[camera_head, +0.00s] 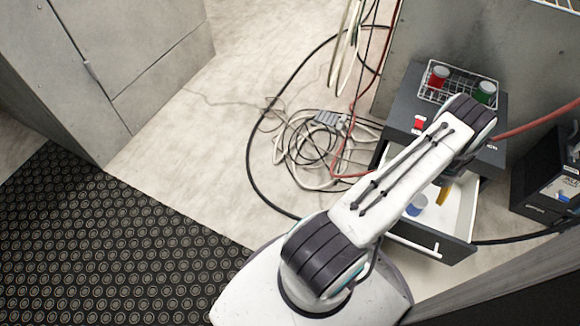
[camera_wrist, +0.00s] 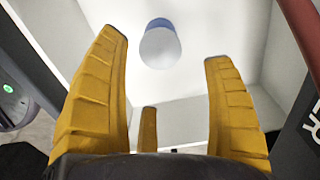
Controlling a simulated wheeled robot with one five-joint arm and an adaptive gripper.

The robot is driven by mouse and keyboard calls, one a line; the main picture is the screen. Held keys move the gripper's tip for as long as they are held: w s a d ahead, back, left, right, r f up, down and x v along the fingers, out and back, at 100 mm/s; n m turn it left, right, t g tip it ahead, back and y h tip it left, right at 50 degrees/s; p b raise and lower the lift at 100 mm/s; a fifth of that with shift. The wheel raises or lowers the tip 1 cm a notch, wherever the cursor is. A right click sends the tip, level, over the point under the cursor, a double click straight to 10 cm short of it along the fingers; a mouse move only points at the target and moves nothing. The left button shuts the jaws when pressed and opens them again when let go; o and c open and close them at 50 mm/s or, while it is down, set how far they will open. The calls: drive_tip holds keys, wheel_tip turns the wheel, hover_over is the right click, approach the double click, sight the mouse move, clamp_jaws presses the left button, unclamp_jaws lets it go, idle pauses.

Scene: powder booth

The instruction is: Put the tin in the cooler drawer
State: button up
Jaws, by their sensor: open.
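The cooler drawer (camera_head: 452,222) is pulled out, with a white inside and a dark front. A blue tin with a pale end (camera_head: 416,205) is inside it; the wrist view shows the tin (camera_wrist: 160,47) near the far wall of the white drawer (camera_wrist: 205,22). My gripper (camera_head: 443,194) reaches down over the drawer, its yellow fingers partly hidden by my arm. In the wrist view my gripper (camera_wrist: 163,65) is open and empty, its fingers spread and apart from the tin.
A wire basket (camera_head: 458,72) on the dark cabinet (camera_head: 402,108) holds a red can (camera_head: 438,76) and a green can (camera_head: 485,91). Coiled cables (camera_head: 310,150) lie left of the cabinet. A black box (camera_head: 548,170) stands right. The floor (camera_head: 190,150) farther left is mostly clear.

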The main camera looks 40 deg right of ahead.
drive_tip(key=w+a+r+n, duration=0.3)
drive_tip(key=w+r+n, duration=0.4)
drive_tip(key=w+r, duration=0.85)
drive_tip(key=w+a+r+n, duration=0.8)
drive_tip(key=w+a+r, duration=0.5)
drive_tip(key=w+a, duration=0.3)
drive_tip(key=s+a+r+n+t, duration=0.1)
drive_tip(key=a+r+n, duration=0.3)
drive_tip(key=a, duration=0.6)
drive_tip(key=a+r+n+t, duration=0.1)
drive_tip(key=a+r+n, duration=0.35)
drive_tip(key=a, duration=0.55)
drive_tip(key=s+a+n, duration=0.8)
drive_tip(key=s+a, duration=0.2)
drive_tip(key=a, duration=0.1)
drive_tip(key=shift+a+r, duration=0.35)
drive_tip(key=shift+r, duration=0.1)
drive_tip(key=shift+r, duration=0.15)
